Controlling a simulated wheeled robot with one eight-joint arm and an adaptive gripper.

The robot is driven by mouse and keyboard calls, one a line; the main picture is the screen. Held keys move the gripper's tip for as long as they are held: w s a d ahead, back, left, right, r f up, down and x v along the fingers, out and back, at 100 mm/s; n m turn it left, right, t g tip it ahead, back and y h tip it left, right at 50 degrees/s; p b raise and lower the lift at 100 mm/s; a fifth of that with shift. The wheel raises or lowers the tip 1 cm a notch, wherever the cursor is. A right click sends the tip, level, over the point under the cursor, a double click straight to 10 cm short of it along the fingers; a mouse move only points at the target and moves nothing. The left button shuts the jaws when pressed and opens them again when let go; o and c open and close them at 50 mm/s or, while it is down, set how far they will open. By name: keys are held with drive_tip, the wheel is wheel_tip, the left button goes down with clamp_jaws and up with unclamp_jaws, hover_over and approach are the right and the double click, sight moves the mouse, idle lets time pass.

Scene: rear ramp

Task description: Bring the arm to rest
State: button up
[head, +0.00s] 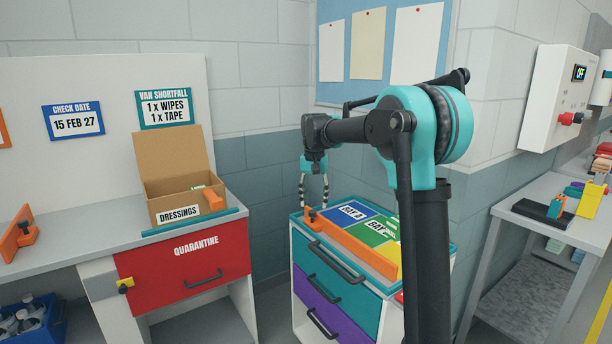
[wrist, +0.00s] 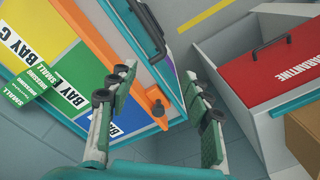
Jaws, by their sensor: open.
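My arm, teal and black, reaches out to the left above a drawer cabinet (head: 338,285). My gripper (head: 314,204) points down at the arm's end, over or near the cabinet's back left corner. Its two fingers are apart with nothing between them. In the wrist view my gripper (wrist: 160,85) is also open and empty, with the orange rail (wrist: 122,62) and the cabinet edge beyond the fingers. Whether the fingertips touch the cabinet is hard to tell, but a gap seems to show.
The cabinet top has coloured bays, with green small-dressings packets (wrist: 28,85) on them. A cardboard dressings box (head: 170,190) stands on the left bench above the red quarantine drawer (head: 190,265). A board (head: 335,90) hangs behind the arm. A table (head: 525,225) stands at right.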

drive_tip(key=s+d+f+t, duration=0.1)
drive_tip(key=s+d+f, duration=0.4)
drive_tip(key=s, duration=0.6)
drive_tip(key=s+d+f+n+t, duration=0.1)
drive_tip(key=s+d+f, duration=0.5)
drive_tip(key=s+f, duration=0.2)
drive_tip(key=s+d+f+n+t, duration=0.1)
drive_tip(key=s+d+f, duration=0.4)
drive_tip(key=s, duration=0.8)
wheel_tip(320, 180, down, 2)
drive_tip(key=shift+s+d+f+t, duration=0.1)
drive_tip(key=shift+s+d+t, duration=0.2)
drive_tip(key=shift+t, duration=0.3)
